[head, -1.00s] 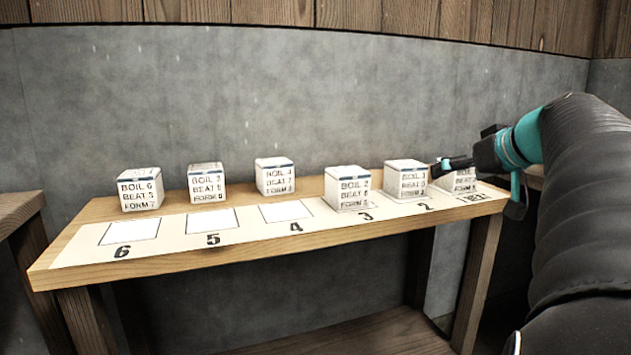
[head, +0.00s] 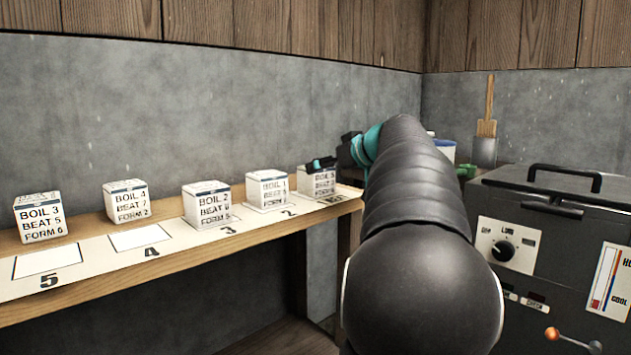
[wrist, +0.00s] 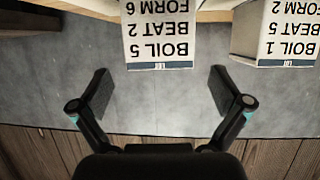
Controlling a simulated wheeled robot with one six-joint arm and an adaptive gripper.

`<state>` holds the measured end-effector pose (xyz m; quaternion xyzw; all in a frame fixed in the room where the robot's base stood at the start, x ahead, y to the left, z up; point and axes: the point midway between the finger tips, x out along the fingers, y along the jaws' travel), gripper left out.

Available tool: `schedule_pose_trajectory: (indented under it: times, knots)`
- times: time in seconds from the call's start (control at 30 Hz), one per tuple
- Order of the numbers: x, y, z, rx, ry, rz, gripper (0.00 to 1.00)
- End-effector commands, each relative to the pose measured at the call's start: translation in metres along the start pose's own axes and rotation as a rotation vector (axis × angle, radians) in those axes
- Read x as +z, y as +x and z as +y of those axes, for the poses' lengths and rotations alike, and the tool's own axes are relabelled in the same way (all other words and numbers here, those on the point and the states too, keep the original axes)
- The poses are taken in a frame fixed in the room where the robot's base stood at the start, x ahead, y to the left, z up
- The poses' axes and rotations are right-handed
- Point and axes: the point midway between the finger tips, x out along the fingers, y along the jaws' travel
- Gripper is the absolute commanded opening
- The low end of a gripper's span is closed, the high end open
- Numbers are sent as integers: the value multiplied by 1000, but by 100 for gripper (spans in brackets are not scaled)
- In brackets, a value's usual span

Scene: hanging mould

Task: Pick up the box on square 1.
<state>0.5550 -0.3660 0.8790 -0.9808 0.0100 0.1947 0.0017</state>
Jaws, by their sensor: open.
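The box on square 1 (head: 316,182) is a white cube at the right end of the shelf, partly hidden by my gripper. In the wrist view this box (wrist: 160,32) appears upside down and reads BOIL 5, BEAT 2, FORM 6. Square 1 (head: 340,196) shows only as a sliver, its marking too small to read. My gripper (head: 320,164) is just above the box's top. In the wrist view my gripper (wrist: 161,82) is open and empty, its fingers spread to either side of the box's line, with the box beyond the tips.
A neighbouring box on square 2 (head: 267,190) stands close left; it shows at right in the wrist view (wrist: 290,32). More boxes stand left, including one on square 3 (head: 207,205). A concrete wall (head: 220,110) rises behind. A dark machine (head: 550,225) stands at right.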

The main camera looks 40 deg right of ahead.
Motion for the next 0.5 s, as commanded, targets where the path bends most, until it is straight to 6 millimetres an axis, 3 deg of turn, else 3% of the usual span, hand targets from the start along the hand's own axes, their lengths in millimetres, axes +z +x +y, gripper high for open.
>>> schedule_pose_trajectory:
  times: [0.5]
  knots:
    - [-2, 52, 0, 0, 1, -2, 100]
